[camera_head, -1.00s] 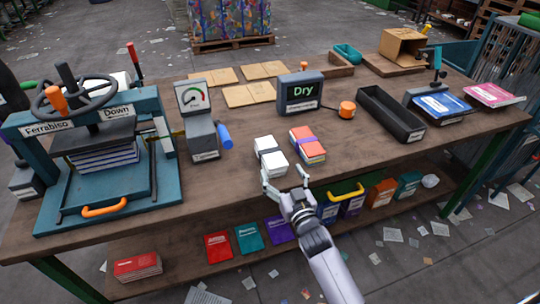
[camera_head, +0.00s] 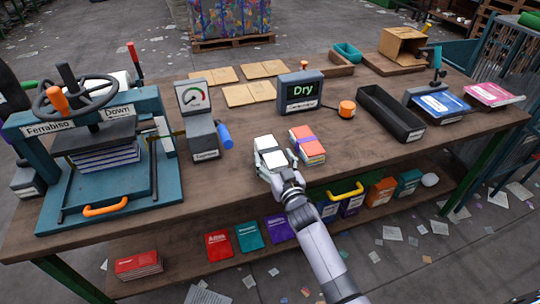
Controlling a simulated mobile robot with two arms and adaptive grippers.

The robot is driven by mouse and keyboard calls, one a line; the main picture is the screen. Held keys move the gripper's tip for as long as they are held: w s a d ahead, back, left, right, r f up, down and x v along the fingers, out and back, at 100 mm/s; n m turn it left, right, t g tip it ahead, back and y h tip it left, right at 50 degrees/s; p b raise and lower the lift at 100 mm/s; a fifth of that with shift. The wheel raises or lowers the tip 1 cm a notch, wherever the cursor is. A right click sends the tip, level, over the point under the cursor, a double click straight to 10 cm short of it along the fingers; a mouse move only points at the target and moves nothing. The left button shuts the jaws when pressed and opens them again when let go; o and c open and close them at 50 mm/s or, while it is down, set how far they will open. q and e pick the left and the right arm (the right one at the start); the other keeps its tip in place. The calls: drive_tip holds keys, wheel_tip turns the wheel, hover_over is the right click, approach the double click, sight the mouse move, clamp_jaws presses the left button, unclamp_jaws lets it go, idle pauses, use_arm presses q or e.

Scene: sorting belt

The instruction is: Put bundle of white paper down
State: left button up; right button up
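The bundle of white paper (camera_head: 266,144) lies on the wooden table, with a dark band across its middle. My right gripper (camera_head: 279,167) is at the bundle's near end, one finger on each side of it. The gripper's body covers part of that end. I cannot tell whether the fingers touch the paper or are closed on it. My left gripper is not in view.
A bundle of coloured paper (camera_head: 309,150) with a purple band lies just right. The "Dry" display (camera_head: 301,91) stands behind, beside an orange button (camera_head: 347,109) and a black tray (camera_head: 390,113). A gauge (camera_head: 193,98) and blue press (camera_head: 100,203) stand left. Bare table (camera_head: 215,181) lies between.

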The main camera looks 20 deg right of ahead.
drive_tip(key=c, duration=0.5)
drive_tip(key=shift+r, duration=0.1)
drive_tip(key=c, duration=0.9)
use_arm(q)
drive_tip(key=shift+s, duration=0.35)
use_arm(e)
drive_tip(key=shift+r, duration=0.1)
wheel_tip(320, 180, up, 20)
drive_tip(key=p, duration=0.2)
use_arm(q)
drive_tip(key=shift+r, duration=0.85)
use_arm(e)
drive_tip(key=s+f, duration=0.4)
drive_tip(key=s, duration=1)
drive_tip(key=s+a+f, duration=0.1)
drive_tip(key=s+f, duration=0.4)
drive_tip(key=s, duration=0.9)
drive_tip(key=shift+s+f+h, duration=0.15)
drive_tip(key=shift+s+h, duration=0.15)
drive_tip(key=shift+s, duration=0.1)
